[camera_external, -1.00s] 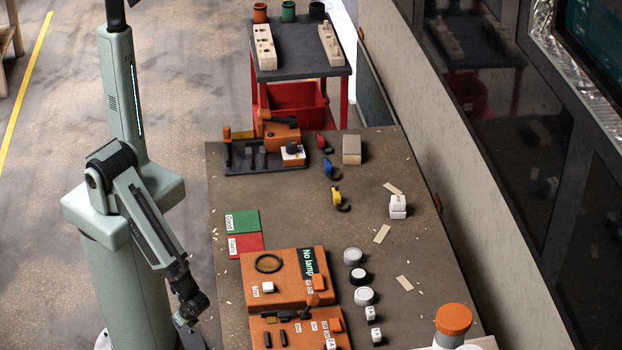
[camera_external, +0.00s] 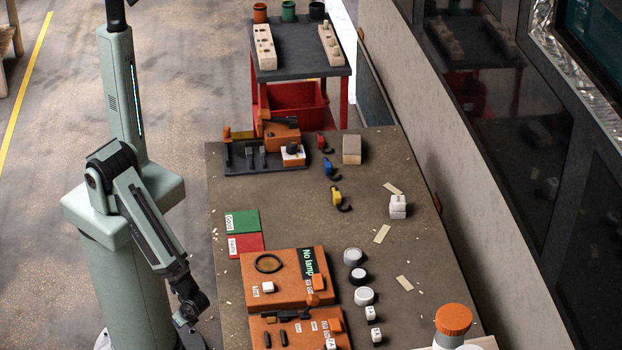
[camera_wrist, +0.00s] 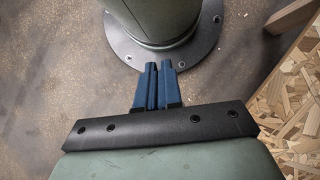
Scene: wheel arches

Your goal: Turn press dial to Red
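Two orange panel boxes lie at the near end: one with a dark ring and a "No lamp" label (camera_external: 275,285), one nearer with dark levers and small labels (camera_external: 296,328). I cannot tell for sure which part is the press dial; no red setting is readable. My gripper (camera_wrist: 158,66) shows two blue fingers side by side, shut and empty, above the floor beside my base. In the external view it hangs left of the bench, fingers unclear.
Round knobs (camera_external: 353,257) and small white blocks (camera_external: 398,205) stand right of the boxes. Green (camera_external: 244,221) and red (camera_external: 247,244) pads lie at the left edge. Red, blue and yellow (camera_external: 337,197) hooked pieces lie farther back. The middle of the bench is mostly clear.

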